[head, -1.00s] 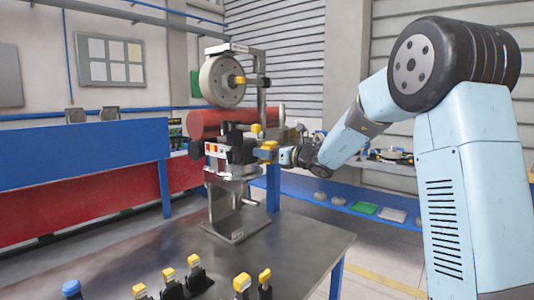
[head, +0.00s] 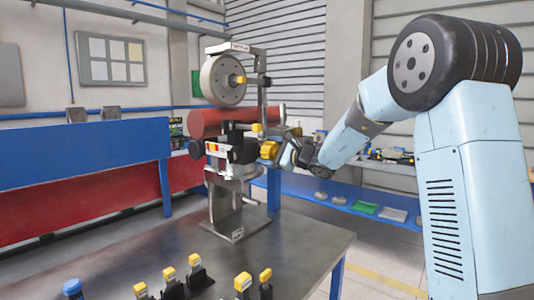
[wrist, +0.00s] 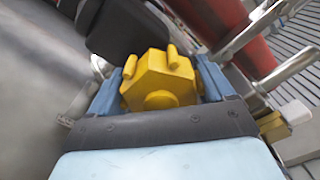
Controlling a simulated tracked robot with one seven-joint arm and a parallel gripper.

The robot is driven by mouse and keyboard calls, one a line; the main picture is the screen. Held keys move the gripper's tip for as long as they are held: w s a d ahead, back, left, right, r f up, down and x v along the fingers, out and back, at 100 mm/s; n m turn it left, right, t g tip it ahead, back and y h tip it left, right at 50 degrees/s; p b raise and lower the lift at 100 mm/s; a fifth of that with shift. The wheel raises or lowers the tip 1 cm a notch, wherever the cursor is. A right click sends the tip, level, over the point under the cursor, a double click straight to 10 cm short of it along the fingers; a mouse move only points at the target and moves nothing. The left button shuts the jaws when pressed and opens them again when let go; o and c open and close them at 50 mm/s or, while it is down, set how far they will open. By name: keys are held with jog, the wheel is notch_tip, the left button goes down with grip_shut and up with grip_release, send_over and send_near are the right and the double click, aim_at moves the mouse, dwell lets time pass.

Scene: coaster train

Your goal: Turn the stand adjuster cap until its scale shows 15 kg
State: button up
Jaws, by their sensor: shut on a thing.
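The stand (head: 232,185) is a grey metal frame standing on the dark table. A yellow knob-like cap (head: 269,150) sticks out of its right side at mid height, and I take it for the adjuster cap. In the wrist view the cap (wrist: 158,80) is faceted, with two rounded pegs on top. My gripper (head: 280,153) reaches it from the right. Its blue fingers (wrist: 166,72) lie on both sides of the cap, shut on it. I cannot make out a readable scale in either view.
A grey wheel (head: 222,81) sits high on the stand and a red cylinder (head: 205,122) lies behind it. Several yellow-topped black pieces (head: 196,272) and a blue-capped item (head: 73,289) stand at the table's front. The table (head: 300,255) is clear at right.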

jog(key=n, duration=0.5)
jog(key=shift+d+f, duration=0.1)
jog(key=shift+f, duration=0.15)
jog(key=shift+s+f+n, duration=0.1)
jog(key=shift+f+n, duration=0.05)
jog(key=shift+n, duration=0.85)
jog(key=o, duration=0.9)
jog(key=shift+s+d+r, duration=0.2)
jog(key=shift+s+d, duration=0.05)
jog(key=v, duration=1.3)
jog(key=shift+f, duration=0.15)
